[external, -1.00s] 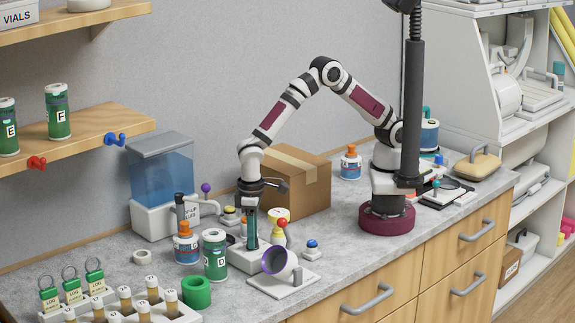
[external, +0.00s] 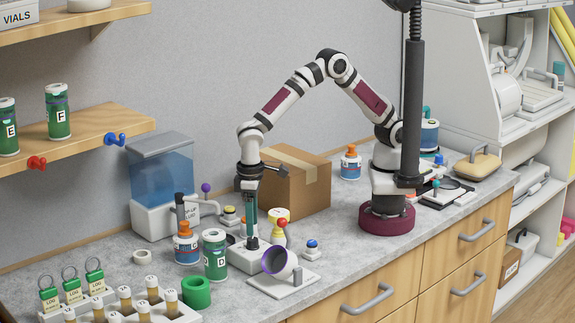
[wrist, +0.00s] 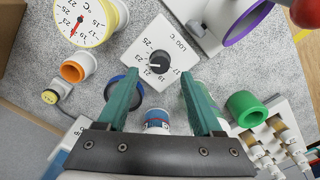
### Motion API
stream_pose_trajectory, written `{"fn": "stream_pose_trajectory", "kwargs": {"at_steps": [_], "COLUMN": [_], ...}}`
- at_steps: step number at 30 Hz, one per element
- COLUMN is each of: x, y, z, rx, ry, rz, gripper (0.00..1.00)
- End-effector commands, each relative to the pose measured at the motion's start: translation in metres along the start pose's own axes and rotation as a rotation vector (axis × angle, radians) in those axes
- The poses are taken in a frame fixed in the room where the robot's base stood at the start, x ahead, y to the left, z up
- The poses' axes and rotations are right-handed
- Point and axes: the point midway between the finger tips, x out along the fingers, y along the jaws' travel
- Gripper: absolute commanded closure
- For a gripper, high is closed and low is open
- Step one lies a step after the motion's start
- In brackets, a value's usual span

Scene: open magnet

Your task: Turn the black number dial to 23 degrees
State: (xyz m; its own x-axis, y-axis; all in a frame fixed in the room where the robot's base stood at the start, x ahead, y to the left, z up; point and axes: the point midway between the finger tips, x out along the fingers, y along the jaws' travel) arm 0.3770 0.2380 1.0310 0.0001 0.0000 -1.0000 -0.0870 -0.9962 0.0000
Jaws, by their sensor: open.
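The black dial (wrist: 157,63) is a round knob on a white plate (wrist: 138,79) marked LOG °C with printed numbers, in the wrist view. The white mark on the knob points left, toward the lower-left numbers; the exact reading is too small to tell. My gripper (wrist: 159,73) is open, with one green finger on each side of the knob and gaps between. In the external view my gripper (external: 250,243) points straight down over the white dial block (external: 245,261); the knob is hidden there or too small to make out.
A yellow-rimmed gauge (wrist: 92,20) with a red needle stands near the dial. A cardboard box (external: 312,188) stands behind.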

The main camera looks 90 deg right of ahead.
Motion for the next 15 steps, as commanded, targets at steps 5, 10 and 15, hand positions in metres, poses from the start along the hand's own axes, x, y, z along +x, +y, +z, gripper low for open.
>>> {"fn": "stream_pose_trajectory", "kwargs": {"at_steps": [5, 10, 15], "x": [-0.060, -0.099, -0.114], "y": [-0.001, -0.001, 0.000], "z": [-0.001, -0.001, 0.000], "rx": [0.001, 0.001, 0.000], "ry": [0.005, 0.003, 0.001], "rz": [-0.004, -0.003, -0.001], "gripper": [0.33, 0.33, 0.33]}}
